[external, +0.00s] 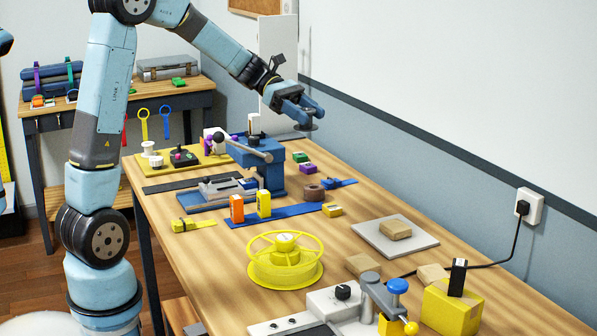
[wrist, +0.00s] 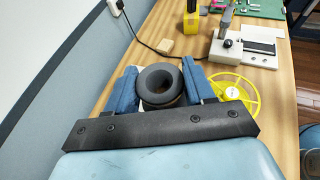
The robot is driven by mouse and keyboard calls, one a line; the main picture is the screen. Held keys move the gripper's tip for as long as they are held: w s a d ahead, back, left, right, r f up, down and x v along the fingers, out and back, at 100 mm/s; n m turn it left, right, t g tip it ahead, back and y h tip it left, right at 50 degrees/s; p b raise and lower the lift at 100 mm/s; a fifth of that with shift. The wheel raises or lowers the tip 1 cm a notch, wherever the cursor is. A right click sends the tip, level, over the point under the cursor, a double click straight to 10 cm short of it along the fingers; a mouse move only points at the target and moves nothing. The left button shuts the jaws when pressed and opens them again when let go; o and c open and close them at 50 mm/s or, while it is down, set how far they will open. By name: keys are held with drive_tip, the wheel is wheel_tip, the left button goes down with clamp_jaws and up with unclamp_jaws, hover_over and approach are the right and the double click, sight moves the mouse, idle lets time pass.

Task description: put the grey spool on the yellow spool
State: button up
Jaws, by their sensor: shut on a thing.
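The grey spool (external: 308,127) hangs high above the right side of the bench. My gripper (external: 303,110) is shut on it with blue fingers. In the wrist view the grey spool (wrist: 143,84) is a dark ring with a round hole, between the two fingers. The two spools are well apart.
A blue vise (external: 270,170) stands on the bench below and left of my gripper. A brown roll (external: 314,193), orange and yellow boxes, a grey plate (external: 420,236) with a block, a yellow box (external: 452,308) and a white device (external: 340,300) surround the yellow spool. A wall bounds the right.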

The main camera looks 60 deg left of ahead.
drive_tip(key=s+d+m+g+h, duration=0.1)
drive_tip(key=s+d+m+g, duration=0.3)
drive_tip(key=s+d, duration=1)
hover_over(285, 237)
wheel_tip(285, 237, down, 10)
drive_tip(key=shift+f, duration=4.8)
drive_tip(key=o, duration=1)
